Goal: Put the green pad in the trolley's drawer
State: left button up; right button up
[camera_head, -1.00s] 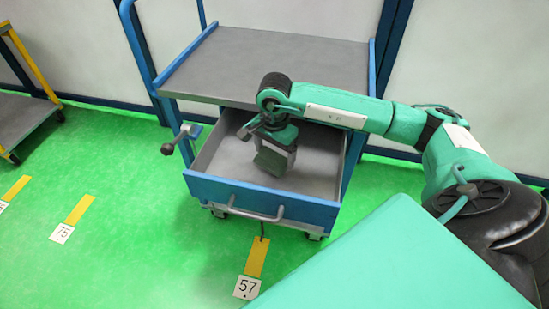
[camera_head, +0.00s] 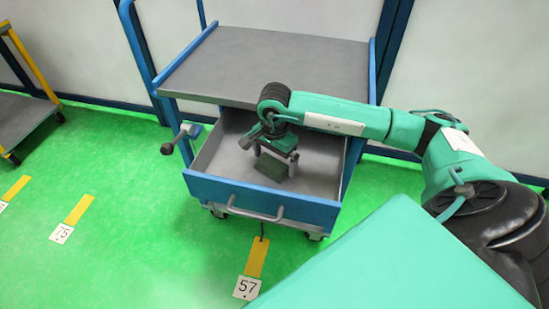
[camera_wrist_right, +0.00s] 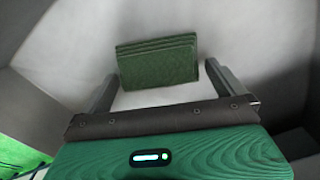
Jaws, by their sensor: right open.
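The blue trolley's drawer (camera_head: 225,166) is pulled open, with a grey inside and a blue front. The dark green pad (camera_head: 271,167) is inside the drawer, below my right gripper (camera_head: 277,158). In the right wrist view the pad (camera_wrist_right: 158,62) rests on the pale drawer floor, with ridges along its upper edge. The right gripper's two fingers (camera_wrist_right: 160,72) are spread apart on either side, clear of the pad. My right gripper is open and empty, reaching into the drawer from above. My left gripper is not in view.
The trolley's grey top shelf (camera_head: 270,65) is bare and overhangs the back of the drawer. A drawer handle (camera_head: 256,213) sticks out in front. A side lever with a dark knob (camera_head: 168,149) is at the left. Another trolley (camera_head: 22,115) stands far left.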

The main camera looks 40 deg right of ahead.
aim_at(274, 161)
jog(key=shift+r, duration=0.3)
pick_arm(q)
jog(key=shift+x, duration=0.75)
pick_arm(e)
notch_tip(274, 161, up, 12)
jog(key=shift+f, duration=0.15)
